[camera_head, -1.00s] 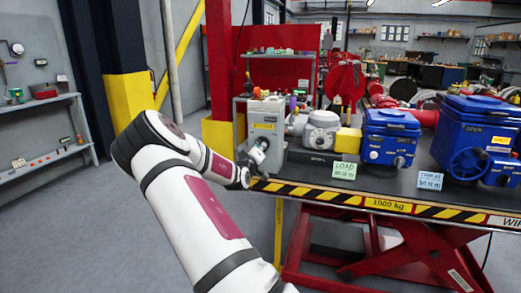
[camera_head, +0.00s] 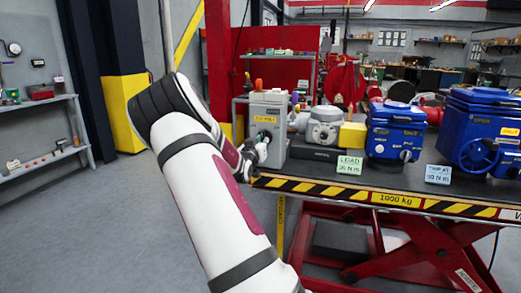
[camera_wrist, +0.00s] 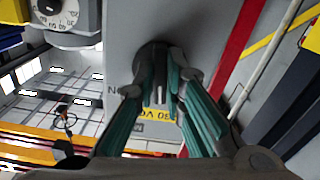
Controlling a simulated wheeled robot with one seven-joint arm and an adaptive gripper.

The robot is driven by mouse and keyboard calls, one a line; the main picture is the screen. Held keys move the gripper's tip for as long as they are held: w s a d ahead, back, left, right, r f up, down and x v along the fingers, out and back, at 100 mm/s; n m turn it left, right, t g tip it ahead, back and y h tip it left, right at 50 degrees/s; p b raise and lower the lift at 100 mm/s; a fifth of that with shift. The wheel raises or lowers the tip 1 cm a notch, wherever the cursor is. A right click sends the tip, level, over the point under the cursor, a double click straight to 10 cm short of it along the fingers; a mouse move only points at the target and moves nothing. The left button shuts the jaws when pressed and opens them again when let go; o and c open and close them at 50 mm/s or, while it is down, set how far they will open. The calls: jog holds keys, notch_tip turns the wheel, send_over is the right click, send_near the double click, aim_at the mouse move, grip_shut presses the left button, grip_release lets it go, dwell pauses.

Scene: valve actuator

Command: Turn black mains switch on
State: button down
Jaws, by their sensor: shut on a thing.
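The grey power box (camera_head: 285,113) with a yellow label stands at the left end of the lift table. My gripper (camera_head: 263,142) is at its front face, small and partly hidden by my arm. In the wrist view, the box's grey face (camera_wrist: 118,45) fills the middle. A black switch (camera_wrist: 155,52) sticks out from it, above the yellow label (camera_wrist: 160,113) in the picture. My gripper (camera_wrist: 160,82) has its teal-padded fingers around the switch and is shut on it. The fingers hide part of the switch, and its exact setting is unclear.
A grey motor unit (camera_head: 324,127), a yellow block (camera_head: 352,136) and blue actuators (camera_head: 394,129) stand to the right on the table. Green (camera_head: 350,165) and light blue (camera_head: 438,174) cards stand at the front edge. Floor on the left is clear.

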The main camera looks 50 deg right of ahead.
jog(key=m+b, duration=0.3)
jog(key=b, duration=0.1)
jog(key=m+b, duration=0.6)
jog(key=b, duration=0.1)
jog(key=shift+w+a+f+m+b, duration=0.1)
jog(key=shift+w+m+b, duration=0.2)
jog(key=shift+m, duration=0.1)
jog(key=shift+s, duration=0.1)
jog(key=c, duration=1.7)
grip_release()
jog(key=shift+o, duration=0.2)
jog(key=shift+a, duration=0.15)
jog(key=v, duration=1.1)
jog(key=shift+a, duration=0.4)
jog(key=shift+s, duration=0.1)
